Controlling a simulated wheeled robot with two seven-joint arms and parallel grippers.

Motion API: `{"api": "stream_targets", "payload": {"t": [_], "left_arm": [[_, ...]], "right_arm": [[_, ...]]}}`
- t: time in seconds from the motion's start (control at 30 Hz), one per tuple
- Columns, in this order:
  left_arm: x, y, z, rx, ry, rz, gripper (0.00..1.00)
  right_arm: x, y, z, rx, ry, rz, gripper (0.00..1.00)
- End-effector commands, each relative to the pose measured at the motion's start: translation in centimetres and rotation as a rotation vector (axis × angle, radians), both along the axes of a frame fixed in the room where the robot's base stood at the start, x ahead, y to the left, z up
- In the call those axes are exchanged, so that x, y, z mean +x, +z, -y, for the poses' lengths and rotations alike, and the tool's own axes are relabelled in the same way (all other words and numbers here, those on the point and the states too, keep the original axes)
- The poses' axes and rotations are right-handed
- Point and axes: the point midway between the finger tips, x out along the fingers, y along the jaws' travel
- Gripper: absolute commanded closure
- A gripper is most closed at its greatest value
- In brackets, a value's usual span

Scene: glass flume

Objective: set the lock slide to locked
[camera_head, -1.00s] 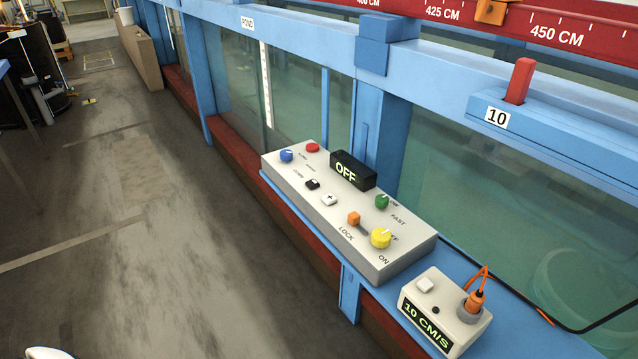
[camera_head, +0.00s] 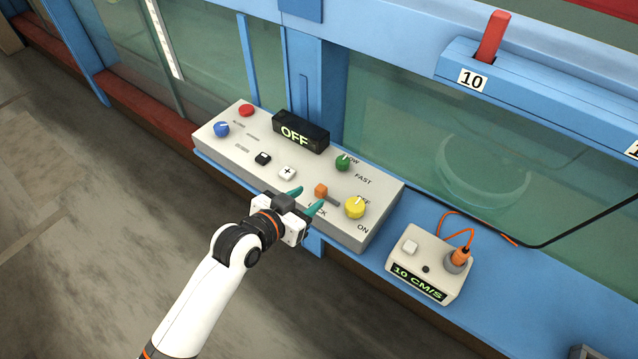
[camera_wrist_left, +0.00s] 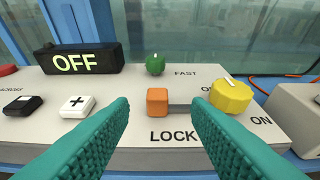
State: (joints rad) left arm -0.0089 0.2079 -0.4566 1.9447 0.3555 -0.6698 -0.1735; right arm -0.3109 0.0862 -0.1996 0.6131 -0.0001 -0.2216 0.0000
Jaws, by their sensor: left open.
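The lock slide is an orange block (camera_head: 321,190) at the left end of a short dark slot on the grey control panel (camera_head: 222,145). In the left wrist view the orange block (camera_wrist_left: 157,102) stands above the word LOCK, with the slot running right from it. My left gripper (camera_head: 306,199) is open, its teal fingers pointing at the panel. In the left wrist view the fingers (camera_wrist_left: 160,125) lie to either side of the orange block, in front of it, apart from it. My right gripper is not in view.
A yellow knob (camera_head: 355,207) is right of the slide, a green knob (camera_head: 342,163) behind it, and a white plus button (camera_head: 287,173) to the left. The display (camera_head: 300,132) reads OFF. A small meter box (camera_head: 424,262) with an orange cable stands on the blue ledge.

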Motion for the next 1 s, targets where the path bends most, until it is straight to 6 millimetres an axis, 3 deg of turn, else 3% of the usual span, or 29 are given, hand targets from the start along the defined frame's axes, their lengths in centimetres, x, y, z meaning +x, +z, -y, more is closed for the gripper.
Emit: {"api": "stream_targets", "payload": {"t": [0.1,0.33,0.77,1.0], "left_arm": [[1.9,-0.8,1.4,-0.001,0.001,-0.001,0.56],[4.3,-2.1,3.1,-0.001,0.0,0.0,0.56],[5.1,-2.6,3.7,0.0,0.0,0.0,0.56],[5.1,-2.6,3.6,0.001,0.0,-0.001,0.92]], "right_arm": [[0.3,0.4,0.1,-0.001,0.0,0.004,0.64],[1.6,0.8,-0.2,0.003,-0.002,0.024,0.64],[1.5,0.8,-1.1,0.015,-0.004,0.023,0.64],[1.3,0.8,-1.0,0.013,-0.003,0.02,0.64]]}}
